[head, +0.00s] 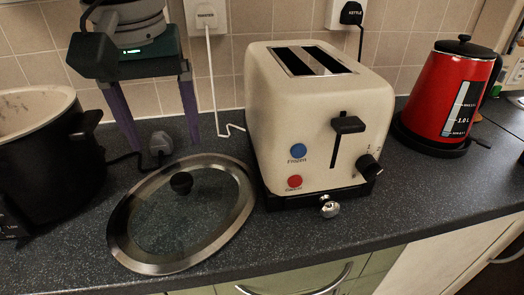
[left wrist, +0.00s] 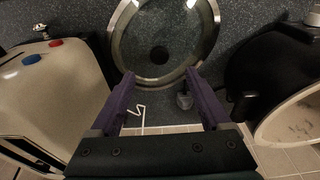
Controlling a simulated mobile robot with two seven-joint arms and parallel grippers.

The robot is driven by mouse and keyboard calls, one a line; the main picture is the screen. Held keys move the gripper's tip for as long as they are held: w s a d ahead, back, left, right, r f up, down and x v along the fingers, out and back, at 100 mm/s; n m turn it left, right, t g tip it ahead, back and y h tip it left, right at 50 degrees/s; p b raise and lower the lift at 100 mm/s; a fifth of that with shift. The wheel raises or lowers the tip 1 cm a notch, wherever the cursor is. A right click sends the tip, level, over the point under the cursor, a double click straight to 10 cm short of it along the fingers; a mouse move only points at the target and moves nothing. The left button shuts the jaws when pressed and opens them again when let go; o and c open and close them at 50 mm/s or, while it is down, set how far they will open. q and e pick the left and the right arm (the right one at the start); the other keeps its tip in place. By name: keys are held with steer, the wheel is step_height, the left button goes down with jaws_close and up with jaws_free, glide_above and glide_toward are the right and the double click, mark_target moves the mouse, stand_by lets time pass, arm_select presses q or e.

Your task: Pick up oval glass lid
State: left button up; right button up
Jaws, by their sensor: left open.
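The oval glass lid (head: 181,214) lies on the dark speckled counter, with a wide metal rim and a black knob (head: 181,183). It also shows in the left wrist view (left wrist: 165,75), just beyond my fingertips in the picture. My left gripper (head: 165,145) has two purple fingers, spread apart with nothing between them. In the head view it hangs behind the lid's far edge, between the black pot and the toaster. In the left wrist view the fingertips (left wrist: 160,78) overlap the lid's near rim; I cannot tell whether they touch it. My right gripper is not in view.
A cream toaster (head: 310,115) stands close to the lid's right. A black pot (head: 50,160) is at the left. A plug (head: 160,144) with a cable lies behind the lid. A red kettle (head: 453,92) is at the right. The counter's front edge is near the lid.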

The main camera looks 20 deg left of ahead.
mark_target(180, 177)
arm_select(q)
steer(key=f, duration=0.3)
steer(key=shift+w+a+f, duration=0.15)
steer(key=shift+a+f, duration=0.15)
steer(key=f, duration=0.2)
steer(key=w+f, duration=0.1)
steer(key=f, duration=0.2)
steer(key=shift+w+a+f+b, duration=0.1)
steer(key=shift+f+b, duration=0.15)
steer(key=shift+b, duration=0.1)
jaws_close()
stand_by(0.7)
